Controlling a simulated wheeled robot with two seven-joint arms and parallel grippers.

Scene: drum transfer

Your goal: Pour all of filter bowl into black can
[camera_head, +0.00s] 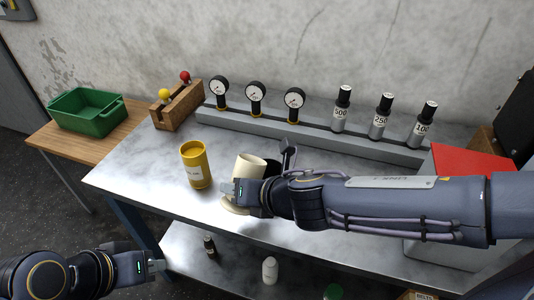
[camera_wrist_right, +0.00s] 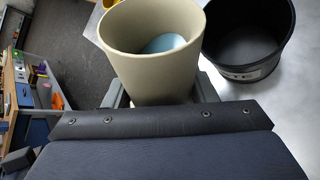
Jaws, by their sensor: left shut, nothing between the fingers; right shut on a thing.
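The filter bowl (camera_head: 250,165) is a beige, cup-like vessel, and my right gripper (camera_head: 230,188) is shut on it. In the right wrist view the bowl (camera_wrist_right: 150,60) is open at the top, with something pale blue inside. The black can (camera_wrist_right: 250,45) stands open just right of the bowl in that view, and its visible inside is dark. In the head view the black can (camera_head: 272,168) is mostly hidden behind the bowl and my right arm. My left gripper (camera_head: 150,266) is shut and empty, low at the left, in front of the bench.
A yellow can (camera_head: 196,166) stands left of the bowl. A pale round thing (camera_head: 234,207) shows partly under my right gripper. A green crate (camera_head: 88,108) sits on a side table. The bench's left front is clear.

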